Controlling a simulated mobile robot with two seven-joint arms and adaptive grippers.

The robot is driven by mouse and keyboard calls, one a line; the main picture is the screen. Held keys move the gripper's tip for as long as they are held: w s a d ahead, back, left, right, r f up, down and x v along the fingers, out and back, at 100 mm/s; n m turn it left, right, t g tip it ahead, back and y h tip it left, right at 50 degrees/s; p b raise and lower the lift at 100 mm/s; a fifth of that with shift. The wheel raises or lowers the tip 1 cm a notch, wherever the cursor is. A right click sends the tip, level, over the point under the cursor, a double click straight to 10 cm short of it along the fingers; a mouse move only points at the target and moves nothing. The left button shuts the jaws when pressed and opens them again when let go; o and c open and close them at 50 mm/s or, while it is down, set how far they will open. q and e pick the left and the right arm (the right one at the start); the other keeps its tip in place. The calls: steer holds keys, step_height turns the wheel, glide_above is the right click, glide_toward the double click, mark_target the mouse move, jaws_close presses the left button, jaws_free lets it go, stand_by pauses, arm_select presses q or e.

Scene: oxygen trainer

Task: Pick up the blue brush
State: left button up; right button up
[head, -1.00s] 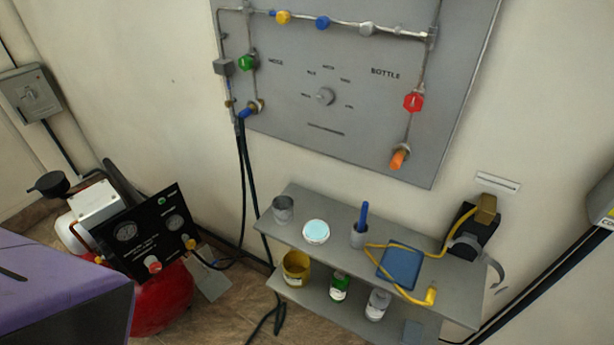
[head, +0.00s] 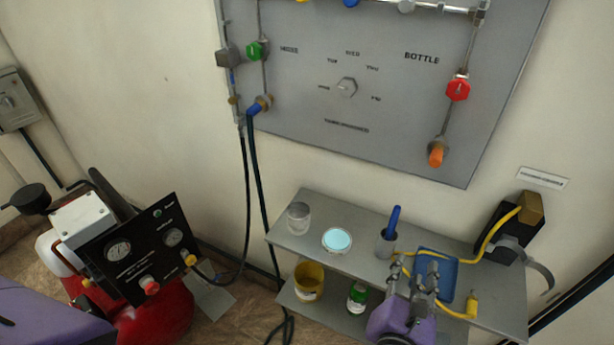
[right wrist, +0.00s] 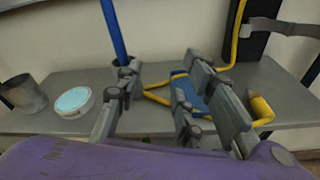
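The blue brush (head: 394,222) stands upright, slightly tilted, in a small grey cup (head: 384,244) on the upper shelf. Its blue handle (right wrist: 113,30) rises at the upper left of the right wrist view, and its lower end is hidden in the cup. My right gripper (head: 412,272) is in front of the shelf, a little right of and nearer than the cup. In the right wrist view its fingers (right wrist: 155,90) are apart with nothing between them, and the brush is beyond the left finger. My left gripper is not in view.
On the shelf (head: 310,247) stand a grey beaker (head: 298,218), a round pale-blue-topped tin (head: 337,240), a blue tray (head: 447,270) and a yellow hose (head: 492,238). Below are a yellow pot (head: 308,281) and a green bottle (head: 357,297). A grey panel (head: 300,110) is behind.

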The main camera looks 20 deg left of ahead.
mark_target(394, 222)
steer(key=w+a+r+n, duration=0.1)
steer(key=w+a, duration=0.1)
steer(key=w, duration=0.1)
steer(key=w+a+r+n+t+y, duration=0.1)
steer(key=w+a+n, duration=0.1)
steer(key=w, duration=0.1)
steer(key=w+a+r+n+y, duration=0.1)
steer(key=w+r+n, duration=0.1)
steer(key=w, duration=0.1)
steer(key=shift+w+a+t+p, duration=0.3)
steer(key=shift+w+a, duration=0.05)
steer(key=shift+a, duration=0.05)
jaws_close()
